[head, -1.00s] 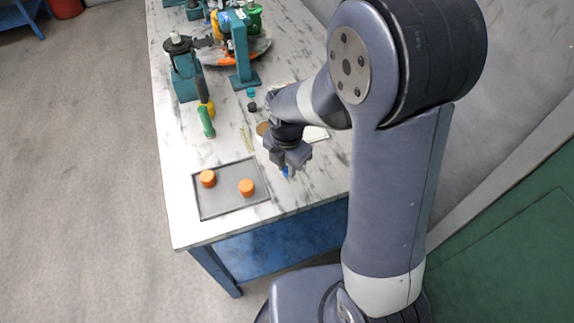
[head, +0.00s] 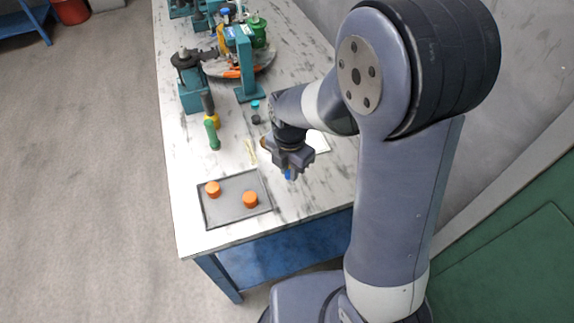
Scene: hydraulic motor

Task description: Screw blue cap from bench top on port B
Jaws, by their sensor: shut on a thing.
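My gripper (head: 289,172) is shut on the blue cap (head: 288,175), which shows as a small blue patch at the fingertips. It is over the near right part of the bench top (head: 185,215), to the right of the grey tray. How high it is above the bench I cannot tell. The hydraulic motor, with yellow, green and orange parts (head: 240,45), is at the far end of the bench behind a teal stand (head: 246,65). Port B is too small to tell in this view.
A grey tray (head: 229,217) holds two orange caps (head: 213,188). A green-handled tool (head: 213,135), a teal cap (head: 255,104) and a dark cap (head: 255,119) lie mid-bench. A teal vise-like fixture (head: 190,92) stands at the left edge. A wall runs along the right.

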